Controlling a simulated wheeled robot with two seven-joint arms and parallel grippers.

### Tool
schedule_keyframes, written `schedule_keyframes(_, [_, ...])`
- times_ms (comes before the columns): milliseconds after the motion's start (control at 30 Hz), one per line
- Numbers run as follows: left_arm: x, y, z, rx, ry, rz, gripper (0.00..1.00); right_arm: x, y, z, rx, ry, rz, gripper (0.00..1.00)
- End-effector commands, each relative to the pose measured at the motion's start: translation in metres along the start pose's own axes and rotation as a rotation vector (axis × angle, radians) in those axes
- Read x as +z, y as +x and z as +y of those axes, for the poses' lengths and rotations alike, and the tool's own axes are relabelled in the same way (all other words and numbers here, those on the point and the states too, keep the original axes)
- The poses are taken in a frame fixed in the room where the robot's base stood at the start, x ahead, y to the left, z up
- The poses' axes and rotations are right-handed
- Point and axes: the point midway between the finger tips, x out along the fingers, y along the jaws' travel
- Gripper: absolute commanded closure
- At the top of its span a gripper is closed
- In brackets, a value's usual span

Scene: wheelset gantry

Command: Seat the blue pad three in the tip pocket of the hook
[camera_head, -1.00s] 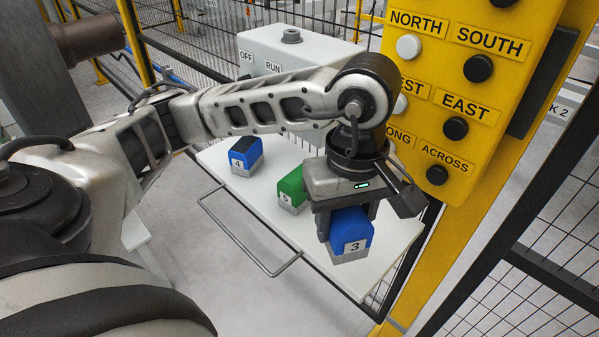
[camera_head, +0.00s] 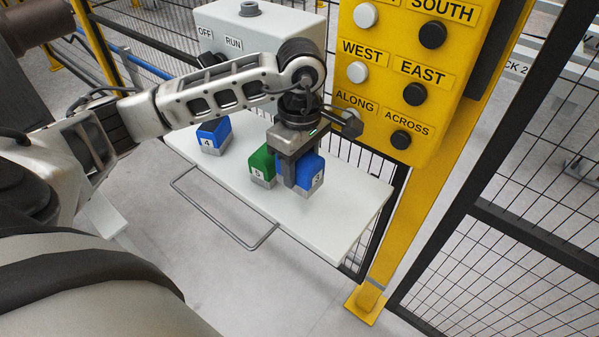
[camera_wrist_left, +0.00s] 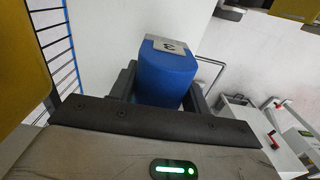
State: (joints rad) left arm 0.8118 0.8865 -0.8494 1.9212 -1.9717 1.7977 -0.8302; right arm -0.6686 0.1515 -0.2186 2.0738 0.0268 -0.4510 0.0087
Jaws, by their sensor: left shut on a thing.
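The blue pad three (camera_head: 311,175) is between the fingers of my left gripper (camera_head: 297,178), over the white shelf (camera_head: 335,215). It has a blue top, a grey lower part and a plate marked 3. My left gripper is shut on it. In the left wrist view, pad three (camera_wrist_left: 166,75) sits between the two dark fingers (camera_wrist_left: 160,88), its numbered plate facing away from the palm. I cannot tell whether the pad touches the shelf. The hook and its tip pocket are not in view. My right gripper is not in view.
A green pad marked 5 (camera_head: 262,166) stands close beside pad three. A blue pad marked 4 (camera_head: 213,136) stands farther left. A yellow button panel (camera_head: 400,90), a grey OFF/RUN box (camera_head: 262,35) and dark mesh fencing (camera_head: 510,190) surround the shelf. The shelf's right part is clear.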

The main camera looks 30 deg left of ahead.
Motion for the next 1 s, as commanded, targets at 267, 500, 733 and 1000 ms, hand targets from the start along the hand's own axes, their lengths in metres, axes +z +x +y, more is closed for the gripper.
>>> schedule_keyframes(267, [-0.01,0.019,0.013,0.001,0.001,-0.001,0.86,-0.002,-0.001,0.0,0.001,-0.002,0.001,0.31])
schedule_keyframes(500, [-0.011,0.048,0.013,-0.003,0.001,-0.001,0.86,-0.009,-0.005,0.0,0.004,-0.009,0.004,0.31])
schedule_keyframes(733, [-0.012,0.052,0.015,0.003,0.002,-0.001,0.86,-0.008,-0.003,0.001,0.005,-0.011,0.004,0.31])
schedule_keyframes(1000, [-0.012,0.056,0.014,0.0,0.001,0.0,0.31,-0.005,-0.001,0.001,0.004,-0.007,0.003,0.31])
